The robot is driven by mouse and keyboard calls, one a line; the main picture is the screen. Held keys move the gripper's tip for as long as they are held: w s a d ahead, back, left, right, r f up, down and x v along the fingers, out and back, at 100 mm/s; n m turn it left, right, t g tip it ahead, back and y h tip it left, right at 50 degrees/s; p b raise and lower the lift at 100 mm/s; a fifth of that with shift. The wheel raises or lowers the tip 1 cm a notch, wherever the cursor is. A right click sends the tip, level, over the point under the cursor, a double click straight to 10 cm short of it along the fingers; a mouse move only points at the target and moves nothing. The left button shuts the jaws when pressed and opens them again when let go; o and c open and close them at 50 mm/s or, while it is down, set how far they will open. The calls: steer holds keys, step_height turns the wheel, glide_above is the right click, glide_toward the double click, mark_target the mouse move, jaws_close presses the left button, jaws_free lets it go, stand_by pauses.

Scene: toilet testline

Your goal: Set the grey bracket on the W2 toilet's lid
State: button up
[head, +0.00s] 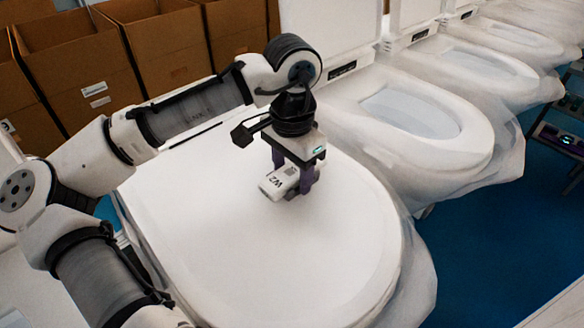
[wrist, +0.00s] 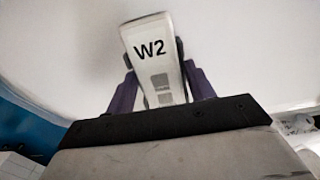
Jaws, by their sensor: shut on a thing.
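A pale grey, near-white piece with "W2" printed on it (head: 276,184) is between the purple fingers of my gripper (head: 294,184). I take it for the grey bracket; no other bracket shows. My gripper is shut on it, pointing down over the closed white lid (head: 260,245) of the nearest toilet. In the wrist view the piece (wrist: 155,60) shows its W2 print and grey printed patches between the fingers (wrist: 160,84). It is at or very close to the lid surface; I cannot tell whether it touches. The fingers partly hide its sides.
Toilets with raised lids and open bowls (head: 410,112) stand in a row to the right, with plastic wrapping around them. Open cardboard boxes (head: 80,70) stand behind on the left. The lid's front is clear. Blue floor (head: 470,235) shows at right.

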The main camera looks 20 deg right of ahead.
steer(key=shift+f, duration=0.15)
steer(key=o, duration=1)
steer(key=shift+c, duration=0.2)
step_height(320, 180, up, 12)
steer(key=b, duration=0.1)
steer(key=shift+r+b, duration=0.2)
steer(key=shift+b, duration=0.15)
